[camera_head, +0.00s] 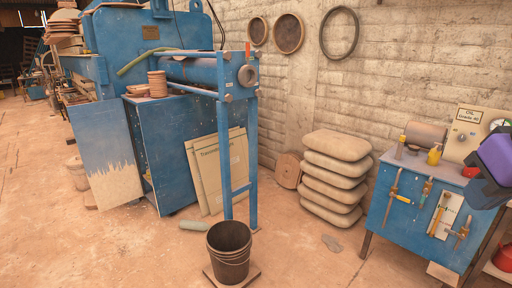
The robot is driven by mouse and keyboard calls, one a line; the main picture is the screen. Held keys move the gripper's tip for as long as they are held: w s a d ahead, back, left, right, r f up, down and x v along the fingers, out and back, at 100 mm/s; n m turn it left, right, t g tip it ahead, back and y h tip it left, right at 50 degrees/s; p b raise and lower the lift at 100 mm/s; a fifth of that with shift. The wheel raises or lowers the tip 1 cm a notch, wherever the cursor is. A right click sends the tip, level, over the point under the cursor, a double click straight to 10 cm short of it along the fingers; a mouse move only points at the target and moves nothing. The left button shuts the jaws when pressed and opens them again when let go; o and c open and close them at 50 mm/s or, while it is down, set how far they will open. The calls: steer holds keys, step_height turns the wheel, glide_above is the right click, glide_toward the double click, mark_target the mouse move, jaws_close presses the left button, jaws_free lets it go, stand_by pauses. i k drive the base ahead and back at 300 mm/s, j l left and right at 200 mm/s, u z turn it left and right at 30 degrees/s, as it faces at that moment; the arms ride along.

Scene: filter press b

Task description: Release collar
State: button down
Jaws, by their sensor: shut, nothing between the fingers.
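A round grey collar (248,76) sits on the right end of the blue cylinder (195,71) of the blue press, with a small orange-red part at its upper edge. The collar is held up by a blue post frame and faces the open floor. At the right edge, a purple and dark part of my arm shows, with the dark end of my gripper (477,187) in front of the blue workbench. The gripper is shut and empty, well to the right of the collar and apart from it. Its fingertips are hard to make out, and the picture edge cuts off part of the arm.
A black bucket (229,251) stands on the floor below the collar. Stacked sacks (335,175) stand by the wall. The blue workbench (407,205) with hanging tools is at the right. Panels (217,168) lean behind the post frame. The front left floor is mostly clear.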

mark_target(241, 75)
steer(key=i+u, duration=0.15)
steer(key=i, duration=0.6)
steer(key=i+u, duration=0.2)
steer(key=i, duration=0.55)
steer(key=i+l+u, duration=0.15)
steer(key=i, duration=0.95)
steer(key=z, duration=0.15)
